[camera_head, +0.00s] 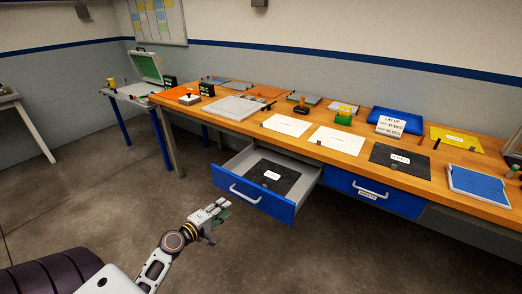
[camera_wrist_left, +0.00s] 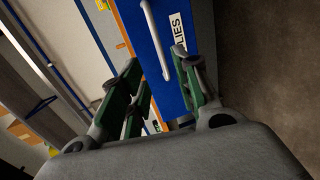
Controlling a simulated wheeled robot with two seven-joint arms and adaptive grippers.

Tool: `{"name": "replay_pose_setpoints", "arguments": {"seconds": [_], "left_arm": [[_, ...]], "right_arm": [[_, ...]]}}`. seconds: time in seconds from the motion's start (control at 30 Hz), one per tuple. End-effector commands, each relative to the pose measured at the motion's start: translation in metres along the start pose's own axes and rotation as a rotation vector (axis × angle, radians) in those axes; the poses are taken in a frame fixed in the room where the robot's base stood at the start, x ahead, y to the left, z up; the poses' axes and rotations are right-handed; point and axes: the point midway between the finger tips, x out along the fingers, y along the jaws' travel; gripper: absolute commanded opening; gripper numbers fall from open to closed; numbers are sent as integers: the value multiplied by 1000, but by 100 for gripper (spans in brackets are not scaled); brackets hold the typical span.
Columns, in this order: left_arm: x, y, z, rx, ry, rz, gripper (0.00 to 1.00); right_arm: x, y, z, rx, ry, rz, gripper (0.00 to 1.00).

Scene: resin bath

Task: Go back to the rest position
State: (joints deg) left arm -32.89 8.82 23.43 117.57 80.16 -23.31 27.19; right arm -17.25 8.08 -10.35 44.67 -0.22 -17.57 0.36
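My left gripper (camera_head: 219,208) is in front of the bench, to the left of and below the open drawer's front. It also shows in the left wrist view (camera_wrist_left: 156,62), its green-sided fingers spread apart with nothing held between them. The open drawer (camera_head: 313,176) is pulled out from under the bench, with a blue front, a pale handle (camera_head: 245,195) and a dark sheet with a white label inside. In the left wrist view a blue drawer front (camera_wrist_left: 168,70) with a pale handle and a label ending in "LIES" lies beyond the fingers. My right gripper is not in view.
The wooden bench (camera_head: 270,132) carries white and dark sheets, trays, a blue box (camera_head: 397,119) and small tools. A shut blue drawer (camera_head: 400,203) is right of the open one. A side table (camera_head: 130,96) with an open case stands at back left. The floor around my gripper is clear.

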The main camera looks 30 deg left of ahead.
Motion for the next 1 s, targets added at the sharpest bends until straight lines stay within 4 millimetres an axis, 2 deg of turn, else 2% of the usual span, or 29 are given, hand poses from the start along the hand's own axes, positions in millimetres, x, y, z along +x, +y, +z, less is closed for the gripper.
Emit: {"name": "replay_pose_setpoints", "arguments": {"seconds": [0.23,0.37,0.47,0.57,0.77,1.0], "left_arm": [[1,-5,0,6,2,-10,32],[5,-25,0,29,6,-45,32],[9,-52,1,63,11,-93,32],[13,-89,4,112,11,-158,32],[15,-170,15,234,-9,-304,32],[4,-263,35,399,-69,-471,32]], "right_arm": [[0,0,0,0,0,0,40],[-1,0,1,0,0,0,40],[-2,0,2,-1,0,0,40],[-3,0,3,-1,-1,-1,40],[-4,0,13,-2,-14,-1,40],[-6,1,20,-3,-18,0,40]]}}
